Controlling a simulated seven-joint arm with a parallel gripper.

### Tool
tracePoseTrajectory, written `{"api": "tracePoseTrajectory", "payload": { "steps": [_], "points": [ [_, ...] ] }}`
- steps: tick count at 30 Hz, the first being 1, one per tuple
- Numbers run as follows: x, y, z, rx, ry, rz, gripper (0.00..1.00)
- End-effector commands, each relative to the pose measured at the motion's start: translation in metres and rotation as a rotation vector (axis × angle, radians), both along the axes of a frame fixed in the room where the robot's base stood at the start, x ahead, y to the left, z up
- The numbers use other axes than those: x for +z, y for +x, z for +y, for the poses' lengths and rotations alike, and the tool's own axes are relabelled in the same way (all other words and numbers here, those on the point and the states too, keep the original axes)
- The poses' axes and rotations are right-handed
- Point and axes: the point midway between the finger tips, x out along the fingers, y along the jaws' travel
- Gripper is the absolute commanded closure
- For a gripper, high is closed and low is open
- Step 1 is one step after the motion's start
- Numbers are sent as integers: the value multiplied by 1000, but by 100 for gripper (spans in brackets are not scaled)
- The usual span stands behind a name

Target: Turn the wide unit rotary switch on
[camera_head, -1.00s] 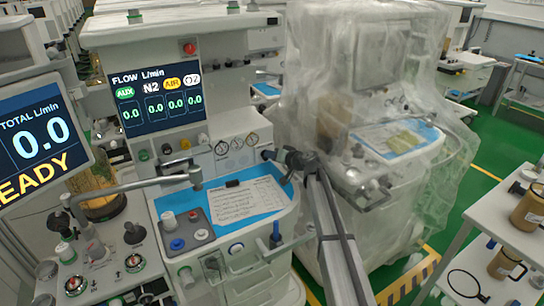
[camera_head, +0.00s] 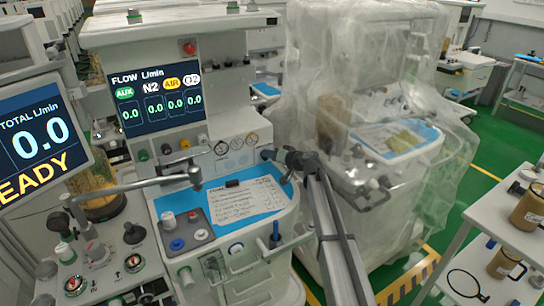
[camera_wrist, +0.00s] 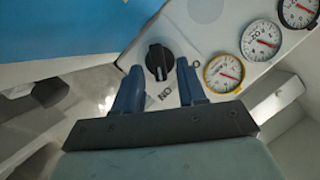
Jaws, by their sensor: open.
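The rotary switch (camera_wrist: 159,61) is a black round knob with a raised grip bar, on the white panel beside the gauges in the wrist view. A label that reads as an upside-down "ON" is beside it, partly behind a finger. My gripper (camera_wrist: 158,67) is open, with its two blue fingers on either side of the knob and nothing visibly clamped. I cannot tell whether the fingers touch it. In the head view my gripper (camera_head: 272,156) is at the right end of the front panel of the wide unit (camera_head: 165,35), and it hides the switch there.
Round gauges (camera_head: 237,143) sit left of my gripper on the panel; a yellow-rimmed gauge (camera_wrist: 224,73) is close to the fingers. A blue worktop (camera_head: 265,194) with a paper sheet (camera_head: 236,201) lies below. A plastic-draped machine (camera_head: 400,200) stands close on the right.

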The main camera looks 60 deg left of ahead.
Motion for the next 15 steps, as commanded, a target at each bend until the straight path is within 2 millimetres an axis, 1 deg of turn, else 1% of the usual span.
{"api": "tracePoseTrajectory", "payload": {
  "steps": [5, 8, 15],
  "points": [
    [5, 3, -15, -1, 0, 0, 60],
    [9, 6, -31, -1, 0, 0, 60],
    [24, 17, -75, -1, 0, 0, 60]
  ]
}}
